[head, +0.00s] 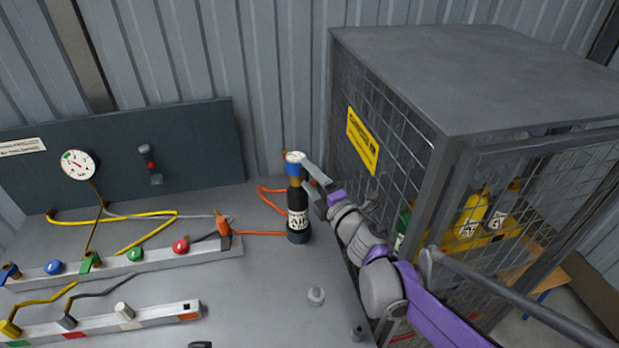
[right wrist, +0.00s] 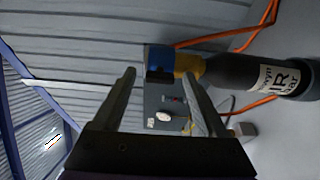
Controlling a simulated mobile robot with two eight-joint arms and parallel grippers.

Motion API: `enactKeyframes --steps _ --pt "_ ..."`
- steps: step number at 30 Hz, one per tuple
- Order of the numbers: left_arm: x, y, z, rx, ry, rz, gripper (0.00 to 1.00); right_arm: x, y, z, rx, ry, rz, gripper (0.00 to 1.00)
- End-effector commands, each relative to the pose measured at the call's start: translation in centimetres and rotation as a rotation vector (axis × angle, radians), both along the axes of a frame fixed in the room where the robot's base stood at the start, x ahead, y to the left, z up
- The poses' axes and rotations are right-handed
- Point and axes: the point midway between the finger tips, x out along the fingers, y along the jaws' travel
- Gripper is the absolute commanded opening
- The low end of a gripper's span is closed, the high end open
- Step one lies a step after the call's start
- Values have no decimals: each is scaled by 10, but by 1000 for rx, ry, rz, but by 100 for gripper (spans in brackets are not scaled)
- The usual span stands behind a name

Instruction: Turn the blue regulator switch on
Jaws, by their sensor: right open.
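The blue regulator switch (head: 293,169) sits on top of an upright black air cylinder (head: 297,212) with a white label, and a small round pale face shows on its top. My right gripper (head: 309,172) reaches in from the right, with its fingertips close beside the blue part. In the right wrist view the blue regulator (right wrist: 160,59) shows just past the two spread fingertips (right wrist: 159,77), roughly between them. The gripper is open and empty; I cannot tell whether a finger touches the blue part. My left gripper is not in view.
A mesh cage (head: 455,140) with yellow cylinders stands close on the right, beside my right arm. An orange hose (head: 262,233) runs to the cylinder. A manifold rail (head: 160,260) with coloured knobs lies left, below a gauge (head: 78,165). The bench right of the rails is mostly clear.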

Motion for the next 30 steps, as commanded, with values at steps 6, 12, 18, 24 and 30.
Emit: enactKeyframes --steps 6,12,18,24,30 --pt "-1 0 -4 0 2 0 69 -25 -15 -1 -1 0 -3 75" --pt "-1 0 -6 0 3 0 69 -53 -30 0 -1 -1 -3 75" --pt "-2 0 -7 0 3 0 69 -64 -35 0 -1 0 -1 75" --pt "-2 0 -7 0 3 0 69 -65 -36 0 -1 0 -1 75" --pt "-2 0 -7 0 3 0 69 -65 -35 0 -1 0 -1 75"
